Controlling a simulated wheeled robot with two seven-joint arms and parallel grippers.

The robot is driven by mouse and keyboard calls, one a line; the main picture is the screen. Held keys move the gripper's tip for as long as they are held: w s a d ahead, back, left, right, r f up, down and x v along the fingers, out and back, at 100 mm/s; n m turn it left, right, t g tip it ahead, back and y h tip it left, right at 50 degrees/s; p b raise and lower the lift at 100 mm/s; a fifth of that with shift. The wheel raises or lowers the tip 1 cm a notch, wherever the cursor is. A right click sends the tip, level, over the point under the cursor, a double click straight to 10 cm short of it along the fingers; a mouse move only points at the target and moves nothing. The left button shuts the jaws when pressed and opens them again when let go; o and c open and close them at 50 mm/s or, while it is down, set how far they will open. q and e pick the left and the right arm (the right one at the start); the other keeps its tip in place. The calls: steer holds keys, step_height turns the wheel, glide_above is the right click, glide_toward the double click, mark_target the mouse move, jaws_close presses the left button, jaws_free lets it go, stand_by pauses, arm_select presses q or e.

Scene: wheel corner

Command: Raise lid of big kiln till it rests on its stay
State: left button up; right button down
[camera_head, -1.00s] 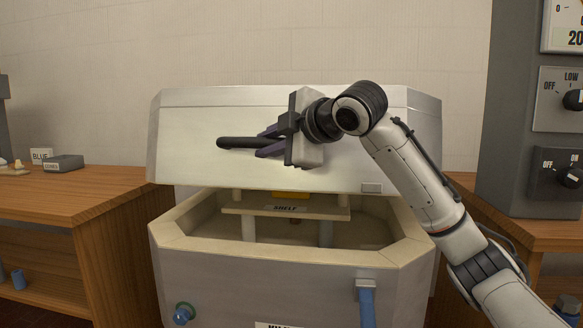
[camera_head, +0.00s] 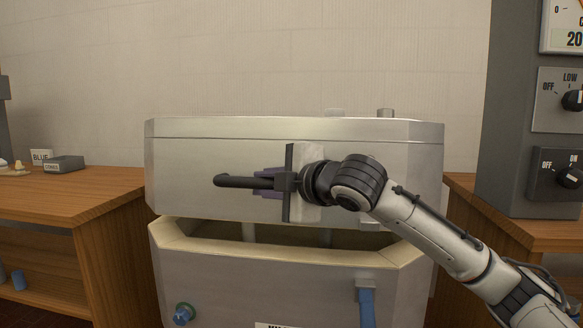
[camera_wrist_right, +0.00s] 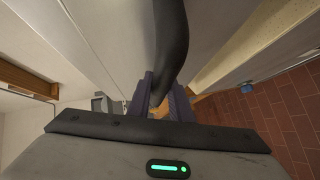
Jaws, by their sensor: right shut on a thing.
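The big kiln (camera_head: 200,280) stands in the middle of the head view. Its pale lid (camera_head: 200,150) is partly raised, with a narrow gap above the cream rim (camera_head: 185,238). My right gripper (camera_head: 268,182) is shut on the dark handle (camera_head: 230,181) at the lid's front. The handle (camera_wrist_right: 172,35) also runs up between the purple fingers (camera_wrist_right: 160,95) in the right wrist view. The lid's stay cannot be made out. My left gripper is not in view.
A wooden bench (camera_head: 70,195) with a grey box (camera_head: 64,163) and a blue-labelled card (camera_head: 40,156) stands at left. A grey control panel (camera_head: 525,120) with knobs stands at right. A blue strap (camera_head: 367,305) hangs at the kiln's front.

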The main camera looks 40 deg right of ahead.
steer(key=shift+n+t+h, duration=0.3)
steer(key=shift+t, duration=0.1)
steer(key=f, duration=0.4)
steer(key=s+f, duration=0.1)
steer(key=f, duration=0.2)
steer(key=shift+a+f, duration=0.1)
steer(key=shift+a, duration=0.2)
steer(key=c, duration=1.5)
jaws_free()
steer(key=shift+w, duration=0.1)
steer(key=shift+a, duration=0.1)
